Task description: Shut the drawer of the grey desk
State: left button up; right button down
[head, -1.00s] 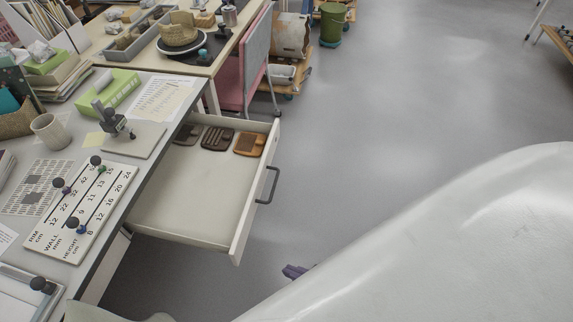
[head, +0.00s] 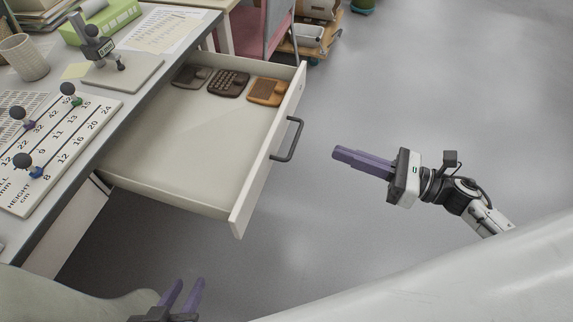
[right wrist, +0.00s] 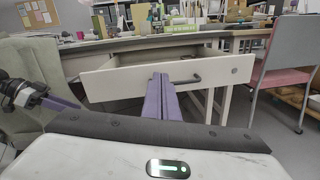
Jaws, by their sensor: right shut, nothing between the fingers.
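The drawer (head: 200,135) of the grey desk (head: 84,160) stands pulled well out, with its dark bar handle (head: 290,139) on the white front panel. It also shows in the right wrist view, where the drawer front (right wrist: 115,84) faces me. My right gripper (head: 336,153) is shut and empty, in front of the handle and apart from it, pointing at the drawer. Its purple fingers (right wrist: 160,98) show in the right wrist view. My left gripper (head: 186,292) is at the bottom of the head view, below the drawer, with its two purple fingers apart and nothing between them.
A peg board with numbers (head: 52,150), a cup (head: 25,60) and a small stand (head: 115,70) are on the desk. A pink chair (head: 262,25) stands beyond the drawer. The floor to the right is clear.

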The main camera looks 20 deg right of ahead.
jog(key=f+n+g+y, duration=0.1)
jog(key=n+g, duration=0.1)
jog(key=n, duration=0.2)
send_near(270, 142)
jog(key=x, duration=0.6)
jog(key=shift+d, duration=0.1)
jog(key=shift+w+a+f, duration=0.1)
jog(key=shift+a, duration=0.15)
jog(key=shift+w+a, duration=0.1)
